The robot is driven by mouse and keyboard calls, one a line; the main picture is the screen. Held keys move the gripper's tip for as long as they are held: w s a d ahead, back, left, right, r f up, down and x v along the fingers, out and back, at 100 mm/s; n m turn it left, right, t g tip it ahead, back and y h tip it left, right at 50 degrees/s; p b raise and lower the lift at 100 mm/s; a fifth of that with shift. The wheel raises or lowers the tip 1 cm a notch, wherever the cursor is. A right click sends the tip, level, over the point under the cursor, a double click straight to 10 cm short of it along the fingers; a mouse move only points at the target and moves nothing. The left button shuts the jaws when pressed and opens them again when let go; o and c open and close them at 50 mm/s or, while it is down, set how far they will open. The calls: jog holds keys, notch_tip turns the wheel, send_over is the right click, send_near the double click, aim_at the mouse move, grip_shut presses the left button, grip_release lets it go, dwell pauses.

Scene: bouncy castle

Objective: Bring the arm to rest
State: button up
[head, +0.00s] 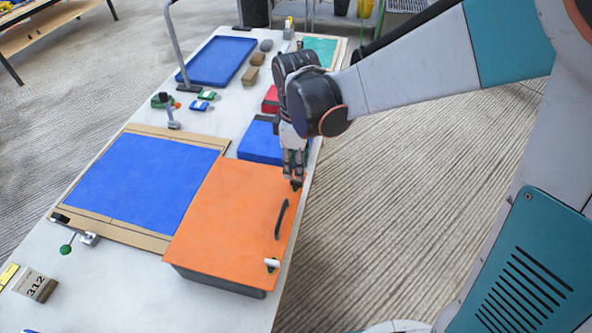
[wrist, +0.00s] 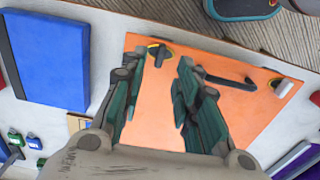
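My arm reaches in from the right in the head view and bends down over the workbench. My gripper (head: 293,178) points down near the back right corner of an orange-topped box (head: 225,215). In the wrist view my gripper (wrist: 165,65) has its two green-padded fingers apart, with the orange top (wrist: 165,115) showing between them and nothing held. A small dark piece with a yellow base (wrist: 157,54) sits on the orange top near the fingertips. I cannot tell whether a finger touches it.
The orange top carries a black handle (head: 281,219) and a white catch (head: 272,265). A blue panel in a wooden frame (head: 145,180), a blue box (head: 261,143), a red box (head: 270,100) and a blue tray (head: 218,62) share the bench. Open floor (head: 400,190) lies to the right.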

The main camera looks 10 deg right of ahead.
jog(key=shift+r, duration=1)
jog(key=shift+d, duration=0.15)
jog(key=s+d+r+m+t, duration=0.7)
jog(key=s+d+r+m, duration=0.3)
jog(key=s+d+m, duration=0.3)
jog(key=shift+d+m, duration=0.5)
jog(key=shift+m, duration=0.1)
